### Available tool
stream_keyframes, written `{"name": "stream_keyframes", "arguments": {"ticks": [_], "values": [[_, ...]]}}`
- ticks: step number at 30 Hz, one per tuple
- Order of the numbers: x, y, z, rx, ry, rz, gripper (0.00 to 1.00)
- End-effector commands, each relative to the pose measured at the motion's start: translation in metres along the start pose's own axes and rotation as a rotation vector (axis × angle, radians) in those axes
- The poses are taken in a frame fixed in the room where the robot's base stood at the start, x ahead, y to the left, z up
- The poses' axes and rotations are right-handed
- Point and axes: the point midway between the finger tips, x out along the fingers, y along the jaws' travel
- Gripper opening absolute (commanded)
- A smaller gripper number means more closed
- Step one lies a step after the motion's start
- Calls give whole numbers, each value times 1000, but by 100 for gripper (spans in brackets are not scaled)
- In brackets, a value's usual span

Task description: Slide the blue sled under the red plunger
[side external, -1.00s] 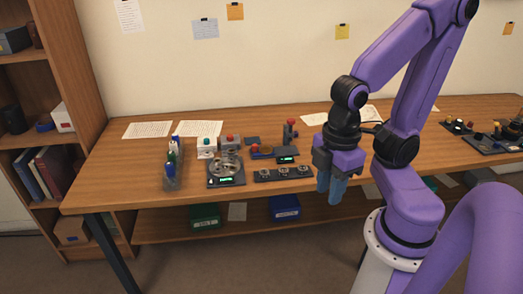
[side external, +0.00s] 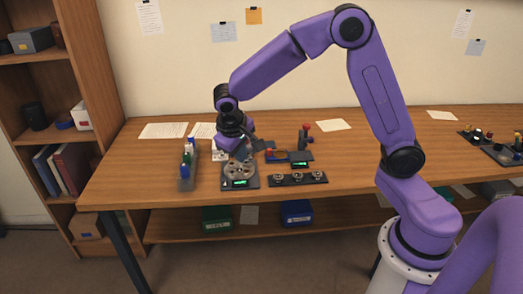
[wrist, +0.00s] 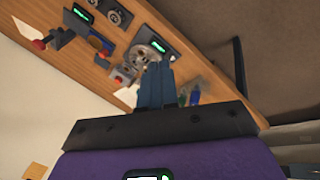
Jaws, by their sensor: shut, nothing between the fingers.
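The blue sled (side external: 279,156) lies on the bench, with a red knob at its left end; it also shows in the wrist view (wrist: 100,42). The red plunger (side external: 307,125) sits on a dark upright stand right of and behind the sled. It shows at the left in the wrist view (wrist: 39,44). The sled is apart from the plunger stand. My gripper (side external: 243,155) is shut and empty, left of the sled, over the back of the round grey device. Its blue fingers (wrist: 157,85) are together in the wrist view and hide part of the bench.
The round device (side external: 239,171) with a green display is below my gripper. A rack of bottles (side external: 187,172) stands left of it. A dark plate with several round parts (side external: 298,178) lies in front of the sled.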

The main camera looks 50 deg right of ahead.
Motion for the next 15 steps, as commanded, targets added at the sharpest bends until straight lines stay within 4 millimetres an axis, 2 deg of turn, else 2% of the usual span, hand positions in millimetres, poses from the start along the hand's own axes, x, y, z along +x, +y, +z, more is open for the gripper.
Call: {"name": "stream_keyframes", "arguments": {"ticks": [1,3,7,12,15], "values": [[15,7,-16,61,-6,28,0],[32,19,-35,145,-7,66,0],[68,44,-67,297,-5,135,0],[114,78,-95,476,3,218,0],[136,96,-105,558,9,257,0]]}}
